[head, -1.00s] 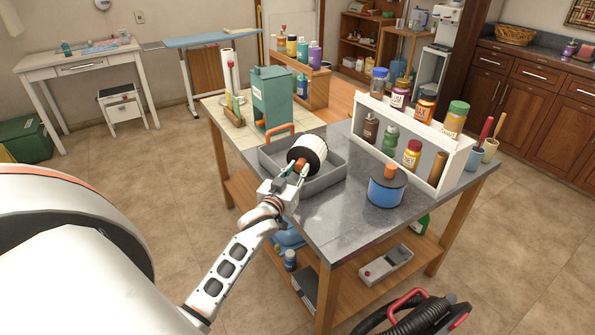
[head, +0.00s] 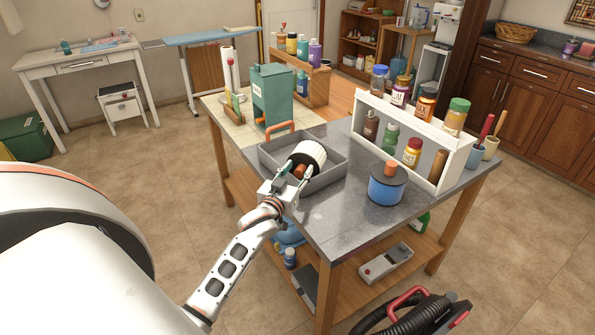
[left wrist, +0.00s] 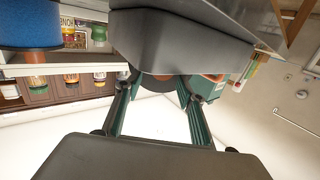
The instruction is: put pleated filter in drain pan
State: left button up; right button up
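The pleated filter (head: 311,154) is a white ribbed cylinder with a dark end and an orange-brown core. It lies tilted within the walls of the grey drain pan (head: 327,177), which has an orange handle and stands on the grey tabletop. I cannot tell whether the filter touches the pan's floor. My left gripper (head: 296,173) has its two fingers around the filter's near end. In the left wrist view, the gripper (left wrist: 157,88) has the orange-brown end between its fingertips, under the dark pan wall (left wrist: 185,40). My right gripper is not in view.
A blue canister (head: 387,188) stands right of the pan. A white rack (head: 440,140) of bottles and jars is behind it. A green metal container (head: 271,97) stands behind the pan. The front of the grey tabletop (head: 345,220) is clear.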

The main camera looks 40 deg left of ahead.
pick_arm(q)
jog(key=shift+r, duration=0.25)
jog(key=v, duration=1.2)
jog(key=shift+r+p, duration=0.35)
jog(key=shift+d, duration=0.1)
